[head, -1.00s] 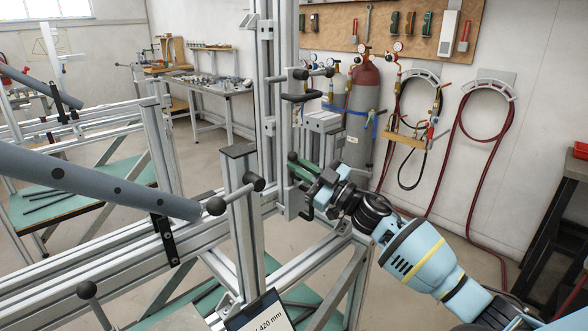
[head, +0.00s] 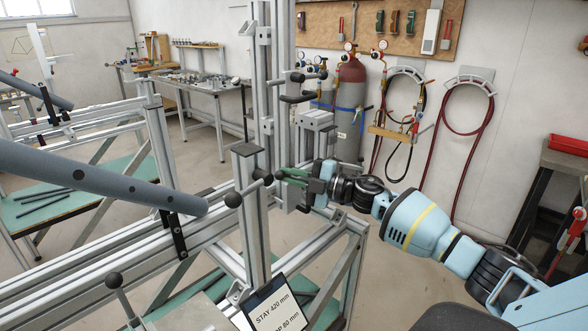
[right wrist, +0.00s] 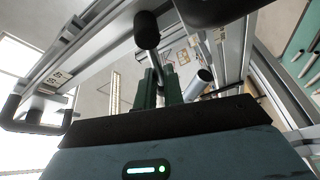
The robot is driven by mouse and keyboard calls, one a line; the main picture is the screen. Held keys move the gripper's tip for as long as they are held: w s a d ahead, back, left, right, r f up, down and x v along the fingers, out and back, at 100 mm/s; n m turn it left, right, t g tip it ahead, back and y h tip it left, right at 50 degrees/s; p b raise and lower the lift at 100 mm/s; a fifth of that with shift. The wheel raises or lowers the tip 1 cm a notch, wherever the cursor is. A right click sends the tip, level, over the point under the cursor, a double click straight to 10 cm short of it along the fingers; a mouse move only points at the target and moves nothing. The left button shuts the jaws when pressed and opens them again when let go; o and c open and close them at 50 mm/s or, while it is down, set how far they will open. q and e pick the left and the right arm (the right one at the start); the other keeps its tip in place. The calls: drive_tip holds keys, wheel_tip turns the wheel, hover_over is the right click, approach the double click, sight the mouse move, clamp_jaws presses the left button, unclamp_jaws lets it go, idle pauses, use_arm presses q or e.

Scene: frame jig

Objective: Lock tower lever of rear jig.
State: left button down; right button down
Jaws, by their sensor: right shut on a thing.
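The rear jig's tower is an upright aluminium profile (head: 262,80) in the middle of the head view, with dark handles on it. My right gripper (head: 292,174) reaches in from the right, its green fingers pointing left at the tower's lower part. In the right wrist view, the green fingers (right wrist: 158,88) are shut on the tower lever (right wrist: 147,32), a rod with a dark rounded knob that sticks out beyond them. In the head view the gripped part of the lever is mostly hidden by the fingers. My left gripper is not in view.
A thick grey tube (head: 100,182) lies along the jig frame at left. A short post (head: 252,225) with a knobbed cross handle (head: 234,200) stands close to my fingers. A sign (head: 268,306) hangs at the front. Gas cylinders (head: 350,105) stand behind; floor at right is free.

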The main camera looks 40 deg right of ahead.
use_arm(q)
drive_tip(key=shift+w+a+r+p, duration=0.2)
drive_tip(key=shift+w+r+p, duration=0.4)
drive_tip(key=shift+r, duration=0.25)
use_arm(e)
drive_tip(key=shift+a+f+n+g+h, duration=0.1)
drive_tip(key=shift+f+n+g+h, duration=0.2)
drive_tip(key=shift+n, duration=0.55)
drive_tip(key=shift+f+n+g+h, duration=0.2)
drive_tip(key=shift+f+n+g, duration=0.15)
drive_tip(key=shift+n, duration=0.5)
drive_tip(key=c, duration=1.5)
unclamp_jaws()
drive_tip(key=shift+f, duration=0.1)
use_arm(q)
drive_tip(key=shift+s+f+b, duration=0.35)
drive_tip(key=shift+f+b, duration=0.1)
use_arm(e)
drive_tip(key=v, duration=0.7)
drive_tip(key=shift+s, duration=0.35)
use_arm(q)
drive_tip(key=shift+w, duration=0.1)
